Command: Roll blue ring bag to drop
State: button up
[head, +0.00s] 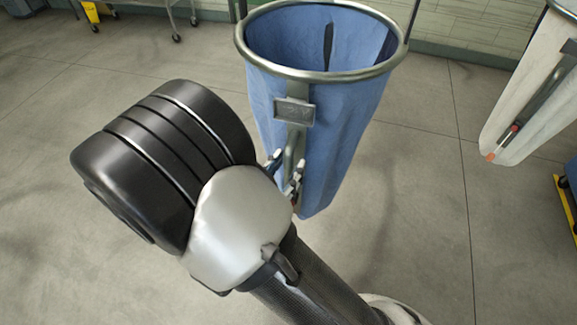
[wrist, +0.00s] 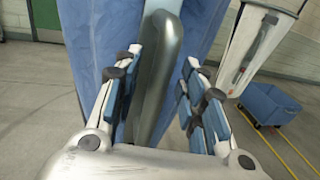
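The blue ring bag (head: 345,120) hangs from a round metal ring (head: 250,55) in the upper middle of the head view, its top open. A grey metal post with a small plate (head: 294,110) runs down its near side. My gripper (head: 284,176) is at the lower part of this post, partly hidden behind my arm. In the wrist view, my gripper (wrist: 158,95) is open, with one finger on each side of the grey post (wrist: 160,70). Gaps show between the post and the pads. The blue cloth (wrist: 90,35) is behind it.
A white ring bag (head: 530,100) hangs at the right, its post showing in the wrist view. A blue wheeled bin (wrist: 268,103) stands near yellow floor lines at right. A yellow item (head: 92,12) and wheeled cart legs are at the back left. The left floor is clear.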

jog(key=shift+w+d, duration=0.35)
jog(key=shift+w, duration=0.2)
jog(key=shift+c, duration=0.5)
grip_shut()
